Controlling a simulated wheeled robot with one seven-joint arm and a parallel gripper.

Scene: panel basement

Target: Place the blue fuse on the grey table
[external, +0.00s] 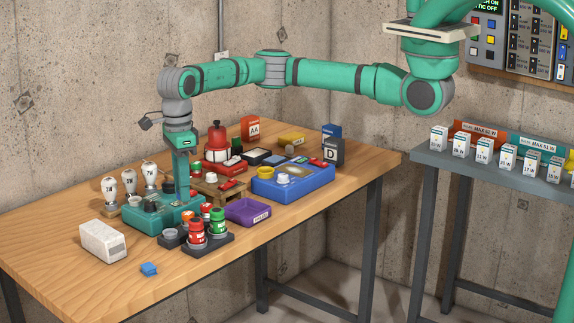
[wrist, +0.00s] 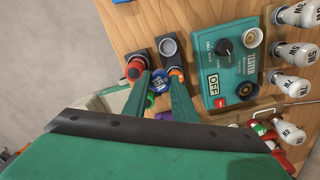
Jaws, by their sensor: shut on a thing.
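My gripper (external: 183,190) points down over the wooden table, beside the teal tester (external: 165,215). In the wrist view, its two green fingers (wrist: 158,86) are closed on the blue fuse (wrist: 158,78), whose round blue end shows between them. The fuse cannot be made out in the external view. The grey table (external: 427,158) stands apart at the right, with white boxes (external: 461,146) along it. A red fuse (external: 196,232) and a green fuse (external: 217,221) stand in dark holders at the wooden table's front. A grey socket (wrist: 168,46) looks empty in the wrist view.
Lamp bulbs (external: 130,180) stand left of the tester. A white block (external: 103,242) and a small blue piece (external: 149,269) lie in front. A gap separates the tables.

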